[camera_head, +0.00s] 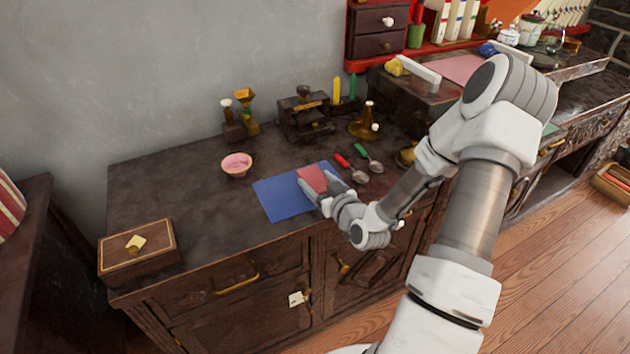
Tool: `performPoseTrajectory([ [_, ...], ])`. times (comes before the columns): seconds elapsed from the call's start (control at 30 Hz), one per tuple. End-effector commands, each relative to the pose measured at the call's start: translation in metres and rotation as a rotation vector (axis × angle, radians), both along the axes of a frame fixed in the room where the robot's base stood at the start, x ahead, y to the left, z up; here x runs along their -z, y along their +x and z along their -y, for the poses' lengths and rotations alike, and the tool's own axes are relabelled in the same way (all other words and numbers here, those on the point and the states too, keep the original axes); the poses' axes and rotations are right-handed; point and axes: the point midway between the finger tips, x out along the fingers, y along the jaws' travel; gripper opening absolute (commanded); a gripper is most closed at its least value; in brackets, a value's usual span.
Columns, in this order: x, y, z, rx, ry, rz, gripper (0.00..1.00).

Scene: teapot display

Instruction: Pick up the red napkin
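The red napkin (313,177) is a small flat red piece lying on or just above the right part of a blue mat (279,197) on the dark wooden cabinet top. My gripper (318,184) is at the napkin, with its fingers spread to either side of it. The near edge of the napkin is partly hidden by my gripper. I cannot tell whether the fingers touch the napkin.
A pink bowl (237,164) stands left of the mat. Red-handled (343,161) and green-handled (362,151) spoons lie to the right. A brass candlestick (364,124) and a dark scale-like object (305,115) stand behind. A wooden box (137,250) sits at the front left corner.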

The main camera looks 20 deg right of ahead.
Motion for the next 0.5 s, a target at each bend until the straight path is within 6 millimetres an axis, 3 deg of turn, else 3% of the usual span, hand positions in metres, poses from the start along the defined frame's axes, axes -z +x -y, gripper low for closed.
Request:
performPoseTrajectory([
  [0.03,0.0003,-0.0002,0.0001,0.000,0.000,-0.001,0.55],
  [0.23,0.0005,-0.0003,0.0002,0.000,0.000,-0.001,0.20],
  [0.5,-0.0012,-0.0004,0.0003,0.001,0.000,-0.001,0.20],
])
